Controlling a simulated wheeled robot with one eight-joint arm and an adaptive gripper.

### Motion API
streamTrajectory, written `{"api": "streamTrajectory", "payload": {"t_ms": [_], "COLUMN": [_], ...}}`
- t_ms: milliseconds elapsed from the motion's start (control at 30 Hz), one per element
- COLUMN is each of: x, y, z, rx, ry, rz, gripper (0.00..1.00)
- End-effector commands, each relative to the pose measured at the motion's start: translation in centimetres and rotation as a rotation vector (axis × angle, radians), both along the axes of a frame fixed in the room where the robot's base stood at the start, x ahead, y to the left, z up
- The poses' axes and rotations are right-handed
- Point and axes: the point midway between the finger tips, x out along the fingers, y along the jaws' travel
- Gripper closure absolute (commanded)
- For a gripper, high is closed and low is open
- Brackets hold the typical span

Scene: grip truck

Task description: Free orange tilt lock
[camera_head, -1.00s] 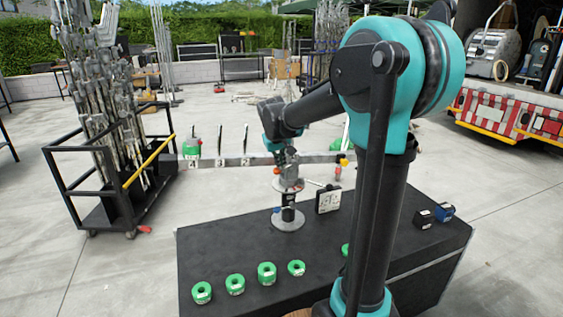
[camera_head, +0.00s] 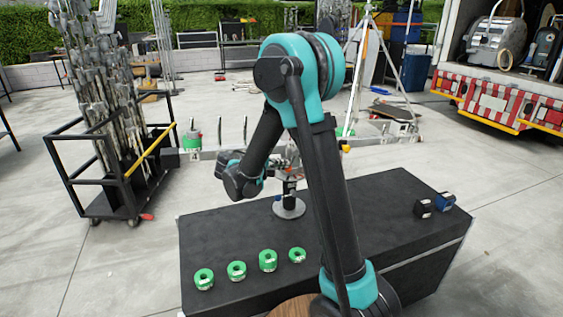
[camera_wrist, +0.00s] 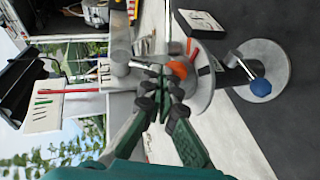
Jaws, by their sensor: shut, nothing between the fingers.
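The orange tilt lock knob (camera_wrist: 179,68) shows in the wrist view on the side of a grey mount. My gripper (camera_wrist: 160,72) is shut and empty, its green-black fingers together just left of the knob. I cannot tell whether they touch it. A blue knob (camera_wrist: 261,87) sits on a lever over a round grey plate (camera_wrist: 272,55) further right. In the head view the mount stands on a round grey base (camera_head: 289,208) on the black case (camera_head: 225,235). My arm partly hides the mount, and the fingers are hard to make out there.
Several green rings (camera_head: 237,271) lie along the case's front left. A black box (camera_head: 423,208) and a blue box (camera_head: 446,200) sit at its right. A rail (camera_head: 385,142) runs behind. A rod cart (camera_head: 110,190) stands left, and a truck (camera_head: 515,105) is back right.

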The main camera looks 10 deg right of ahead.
Motion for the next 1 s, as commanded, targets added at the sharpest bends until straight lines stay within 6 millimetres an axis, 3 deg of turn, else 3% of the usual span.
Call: {"api": "streamTrajectory", "payload": {"t_ms": [167,1000], "x": [0.1,0.3], "y": [-0.6,-1.7], "z": [-0.8,-1.8], "rx": [-0.129,-0.119], "ry": [-0.026,-0.023], "rz": [-0.001,0.000], "gripper": [1.00,1.00]}}
